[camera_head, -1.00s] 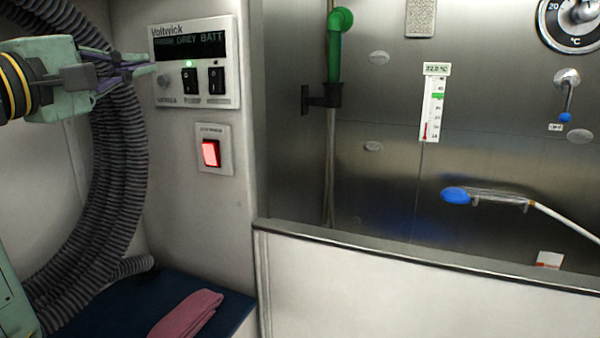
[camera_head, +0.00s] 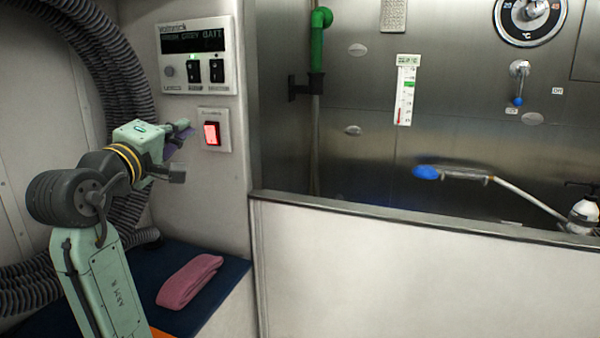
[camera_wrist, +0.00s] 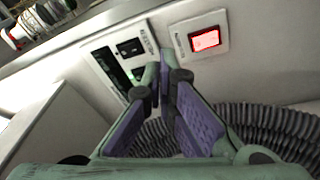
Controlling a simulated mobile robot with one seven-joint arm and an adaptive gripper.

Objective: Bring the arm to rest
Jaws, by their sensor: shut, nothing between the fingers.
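My gripper (camera_head: 184,130) is at the left of the head view, in front of the wall below the Voltwick panel (camera_head: 196,56) and left of the lit red switch (camera_head: 212,133). In the wrist view my gripper (camera_wrist: 165,75) has its purple-padded fingers together at the tips, with nothing held. The red switch (camera_wrist: 206,40) glows beyond the fingertips to the right, and the panel (camera_wrist: 125,55) is behind them to the left. I cannot tell from the head view how far the fingertips are from the wall.
Ribbed grey hoses (camera_head: 125,60) hang behind my arm. A folded pink towel (camera_head: 190,281) lies on a dark blue surface (camera_head: 237,270) below. A white partition (camera_head: 400,280) with a metal top edge fronts the steel tub area, where a blue-headed sprayer (camera_head: 427,172) hangs.

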